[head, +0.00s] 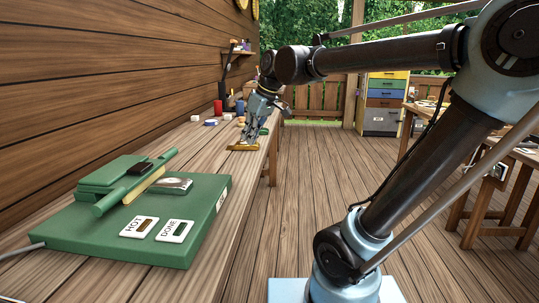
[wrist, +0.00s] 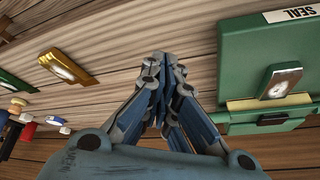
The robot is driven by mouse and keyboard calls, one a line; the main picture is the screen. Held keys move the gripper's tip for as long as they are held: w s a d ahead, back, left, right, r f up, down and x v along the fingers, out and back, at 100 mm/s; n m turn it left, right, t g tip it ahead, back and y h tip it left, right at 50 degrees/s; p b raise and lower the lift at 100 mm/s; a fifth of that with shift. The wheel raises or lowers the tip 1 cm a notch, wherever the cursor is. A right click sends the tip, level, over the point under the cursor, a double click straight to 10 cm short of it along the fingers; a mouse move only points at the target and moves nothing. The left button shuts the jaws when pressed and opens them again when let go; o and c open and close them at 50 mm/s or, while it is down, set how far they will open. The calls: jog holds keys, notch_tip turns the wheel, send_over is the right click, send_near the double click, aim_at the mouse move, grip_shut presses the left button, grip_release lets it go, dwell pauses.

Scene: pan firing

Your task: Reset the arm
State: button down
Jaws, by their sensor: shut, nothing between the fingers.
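My gripper (head: 248,139) hangs above the bench in the head view, fingers pointing down and together. In the wrist view its fingers (wrist: 160,58) meet at the tips with nothing between them. A gold plate-like piece (head: 243,147) lies on the bench just below or behind the fingertips in the head view. In the wrist view the gold piece (wrist: 68,66), with a pale oval on it, lies to the left of the fingers, apart from them. The arm is stretched forward over the bench.
A green machine (head: 130,245) with HOT and DONE labels stands on the near bench, a small framed piece (head: 172,186) on it. Small blocks and a red container (head: 218,107) stand farther back. A drawer cabinet (head: 381,103) stands behind.

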jog(key=s+d+f+m+h, duration=0.2)
jog(key=s+d+f+m, duration=0.3)
jog(key=d+f, duration=0.6)
jog(key=s+d+f+m+h, duration=0.2)
jog(key=s+d+f+m, duration=0.3)
jog(key=s+d+f, duration=0.5)
jog(key=d+f, duration=0.2)
jog(key=d, duration=0.3)
jog(key=shift+f+m, duration=0.3)
jog(key=shift+w+f, duration=0.2)
jog(key=shift+w, duration=0.2)
